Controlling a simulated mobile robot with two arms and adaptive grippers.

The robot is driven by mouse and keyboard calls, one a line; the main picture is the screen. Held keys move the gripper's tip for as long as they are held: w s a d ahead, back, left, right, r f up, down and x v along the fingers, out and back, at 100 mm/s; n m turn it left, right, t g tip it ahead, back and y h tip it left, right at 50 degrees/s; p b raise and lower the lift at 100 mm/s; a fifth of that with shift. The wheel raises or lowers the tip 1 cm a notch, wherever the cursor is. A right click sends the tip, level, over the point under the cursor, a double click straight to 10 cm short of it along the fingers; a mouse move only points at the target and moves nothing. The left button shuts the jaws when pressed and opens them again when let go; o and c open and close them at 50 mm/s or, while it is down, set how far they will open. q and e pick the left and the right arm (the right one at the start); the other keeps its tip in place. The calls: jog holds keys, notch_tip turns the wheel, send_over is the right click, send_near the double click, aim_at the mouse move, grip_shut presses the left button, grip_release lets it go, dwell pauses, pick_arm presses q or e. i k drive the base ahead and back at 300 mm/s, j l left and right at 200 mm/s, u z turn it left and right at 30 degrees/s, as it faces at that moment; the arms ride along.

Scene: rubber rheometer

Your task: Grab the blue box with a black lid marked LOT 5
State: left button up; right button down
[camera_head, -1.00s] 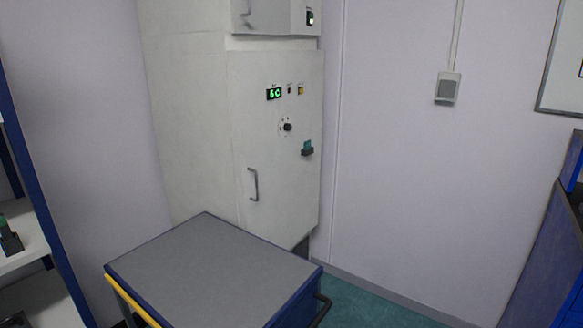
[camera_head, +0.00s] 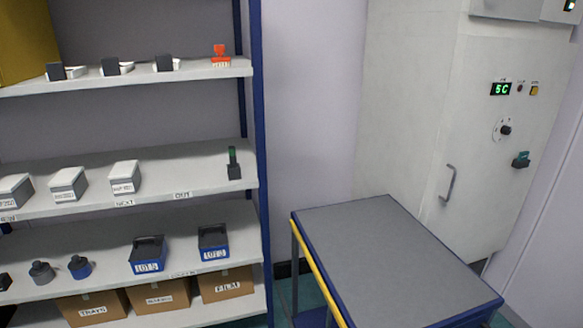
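Two blue boxes with black lids stand side by side on a lower shelf of the rack in the head view. The left blue box (camera_head: 149,254) and the right blue box (camera_head: 214,242) each carry a white front label starting with LOT. The digits are too small to read with certainty, so I cannot tell which is LOT 5. Neither of my grippers is in view.
The shelf rack (camera_head: 257,120) also holds white boxes (camera_head: 68,184), small weights (camera_head: 80,267) and cardboard boxes (camera_head: 225,284). A grey-topped cart (camera_head: 390,255) with a bare top stands right of it, before a pale cabinet (camera_head: 440,110).

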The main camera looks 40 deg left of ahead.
aim_at(148, 254)
jog(key=u, duration=2)
